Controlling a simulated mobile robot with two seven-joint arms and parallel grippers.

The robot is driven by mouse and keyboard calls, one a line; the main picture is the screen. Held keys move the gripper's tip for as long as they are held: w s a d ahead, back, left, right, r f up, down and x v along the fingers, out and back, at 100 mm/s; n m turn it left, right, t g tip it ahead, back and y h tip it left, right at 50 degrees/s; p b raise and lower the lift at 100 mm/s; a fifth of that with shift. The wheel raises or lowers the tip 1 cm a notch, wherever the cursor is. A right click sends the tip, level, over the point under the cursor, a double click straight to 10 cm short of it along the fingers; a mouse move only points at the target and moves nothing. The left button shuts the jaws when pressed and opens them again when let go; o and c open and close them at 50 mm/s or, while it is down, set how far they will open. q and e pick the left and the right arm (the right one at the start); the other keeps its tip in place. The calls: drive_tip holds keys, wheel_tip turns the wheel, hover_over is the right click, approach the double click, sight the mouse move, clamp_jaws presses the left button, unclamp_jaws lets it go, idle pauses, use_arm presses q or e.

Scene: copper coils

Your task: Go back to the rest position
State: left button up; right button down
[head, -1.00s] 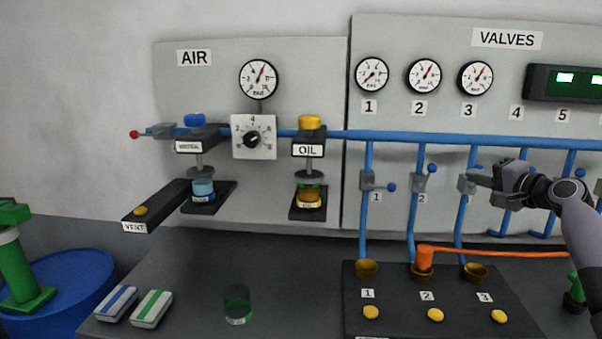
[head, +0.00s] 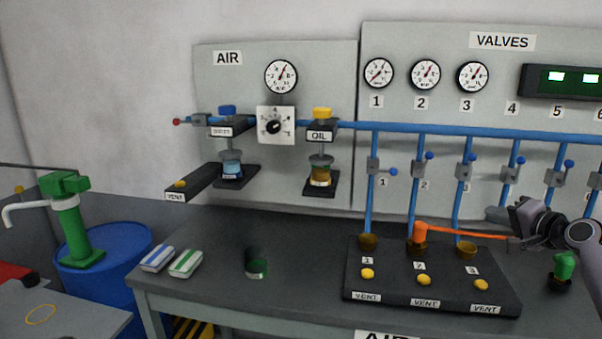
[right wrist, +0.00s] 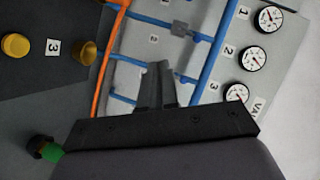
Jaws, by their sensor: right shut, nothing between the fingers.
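My right gripper (head: 492,213) is at the right of the head view, in front of the panel and above the right end of the vent block. Its fingers are together and hold nothing. They also show closed in the right wrist view (right wrist: 158,84). The gripper is apart from the valve 3 handle (head: 470,156), which lies up and left of it. An orange hose (head: 465,231) runs from the middle socket and passes behind my gripper. My left gripper is out of view.
The vent block (head: 430,292) with yellow buttons sits on the workbench (head: 215,237) below my gripper. A green fitting (head: 564,266) stands right of it. A blue drum (head: 105,260) stands beside the bench.

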drive_tip(key=s+a+f+n+g, duration=0.15)
drive_tip(key=s+a+f, duration=0.3)
drive_tip(key=f, duration=0.45)
drive_tip(key=s+a+f+n+g+h, duration=0.1)
drive_tip(key=s+a+f+n, duration=0.3)
drive_tip(key=f, duration=0.5)
drive_tip(key=s+a+f+n+g, duration=0.1)
drive_tip(key=s+a+f, duration=0.35)
drive_tip(key=f, duration=0.45)
drive_tip(key=s+a+f+n, duration=0.2)
drive_tip(key=s+a, duration=0.1)
drive_tip(key=s, duration=0.5)
drive_tip(key=s+a+f+n, duration=0.2)
drive_tip(key=s+a, duration=0.2)
drive_tip(key=s, duration=0.5)
drive_tip(key=s+a+f+n, duration=0.2)
drive_tip(key=s+a+f, duration=0.1)
drive_tip(key=s, duration=0.5)
drive_tip(key=shift+s+a+n+g, duration=0.25)
drive_tip(key=shift+a+n+g, duration=0.1)
drive_tip(key=shift+a, duration=0.35)
